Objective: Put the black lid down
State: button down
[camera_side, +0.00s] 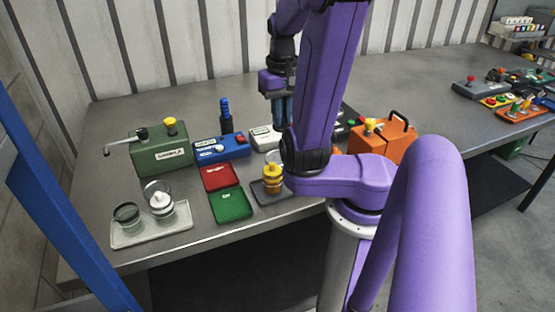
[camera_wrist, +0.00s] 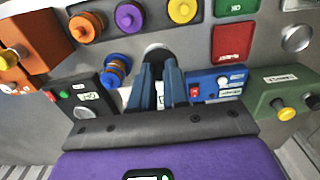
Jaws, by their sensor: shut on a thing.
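My gripper (camera_side: 279,112) has blue fingers pointing down above the back middle of the table, right of the blue box. In the wrist view the two fingers (camera_wrist: 158,80) are close together, shut on a dark round thing, which I take to be the black lid (camera_wrist: 156,54). It shows just beyond the fingertips, partly covered by them. In the side view I cannot make the lid out, and my arm hides part of that area. I cannot tell how high the lid is above the table.
A red pad (camera_side: 220,176) and a green pad (camera_side: 232,206) lie in front of a blue box (camera_side: 222,149). A green pump box (camera_side: 161,149) stands left. A pale tray (camera_side: 150,236) holds glass jars. A yellow-topped stack (camera_side: 272,175) and an orange box (camera_side: 391,142) stand nearby.

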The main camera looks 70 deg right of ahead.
jog(key=s+a+f+m, duration=0.1)
jog(key=s+f+m, duration=0.1)
jog(key=s+m, duration=0.55)
jog(key=shift+n, duration=0.75)
jog(key=w+d+f, duration=0.2)
jog(key=w+f, duration=0.1)
jog(key=w+d+f, duration=0.2)
jog(key=w, duration=0.2)
jog(key=w+d+f, duration=0.2)
jog(key=w+f, duration=0.1)
jog(key=shift+w+d+f, duration=0.15)
jog(key=shift+d+f, duration=0.05)
jog(key=shift+f, duration=0.15)
jog(key=shift+w+d+f, duration=0.15)
jog(key=shift+w+f, duration=0.2)
jog(key=shift+f, duration=1.65)
jog(key=shift+f, duration=0.1)
jog(key=c, duration=1.1)
grip_release()
